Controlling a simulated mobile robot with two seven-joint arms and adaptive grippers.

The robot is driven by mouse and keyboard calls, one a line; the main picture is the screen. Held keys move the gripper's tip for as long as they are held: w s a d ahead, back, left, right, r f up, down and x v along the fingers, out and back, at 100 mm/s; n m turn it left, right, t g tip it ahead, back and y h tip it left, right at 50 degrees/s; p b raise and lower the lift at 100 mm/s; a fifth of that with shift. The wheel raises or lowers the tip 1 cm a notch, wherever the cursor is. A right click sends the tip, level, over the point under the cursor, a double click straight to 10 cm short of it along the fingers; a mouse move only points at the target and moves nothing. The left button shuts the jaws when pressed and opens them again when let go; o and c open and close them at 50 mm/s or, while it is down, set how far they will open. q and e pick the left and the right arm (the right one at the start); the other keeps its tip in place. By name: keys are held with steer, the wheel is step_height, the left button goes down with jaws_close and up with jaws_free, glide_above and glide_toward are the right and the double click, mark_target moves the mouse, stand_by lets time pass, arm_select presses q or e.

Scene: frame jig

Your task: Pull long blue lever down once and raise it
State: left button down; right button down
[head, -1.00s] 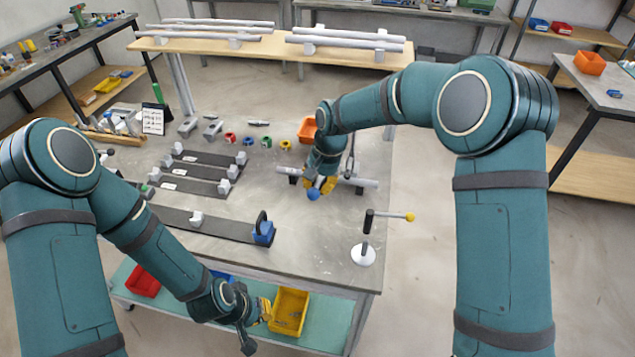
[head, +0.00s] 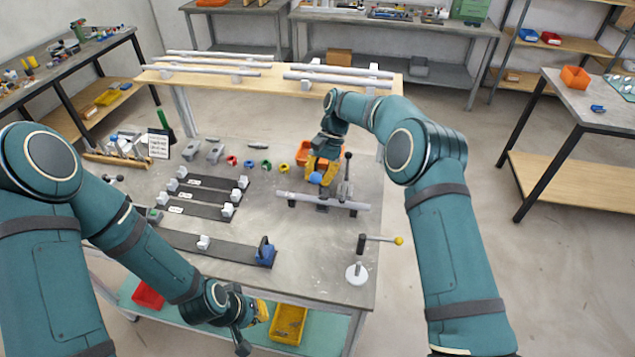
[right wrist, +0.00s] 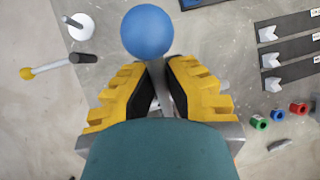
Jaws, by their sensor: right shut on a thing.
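The long lever has a blue ball knob (head: 315,179), which shows just beyond the grey bar on the bench; its pivot is hidden. My right gripper (head: 322,168) is at the lever. In the right wrist view its yellow fingers (right wrist: 160,98) are shut on the grey lever shaft (right wrist: 157,75) just below the blue ball (right wrist: 147,32). My left gripper (head: 262,312) hangs low before the bench's front edge, away from the lever. Its finger gap cannot be made out.
A grey bar (head: 300,198) on black supports lies below the lever, with a black-knobbed upright handle (head: 347,165) beside it. Dark strips with grey blocks lie left.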

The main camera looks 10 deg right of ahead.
steer(key=shift+w+d+r+g, duration=0.2)
steer(key=shift+w+r+g, duration=0.3)
steer(key=shift+w+r, duration=0.15)
stand_by(0.4)
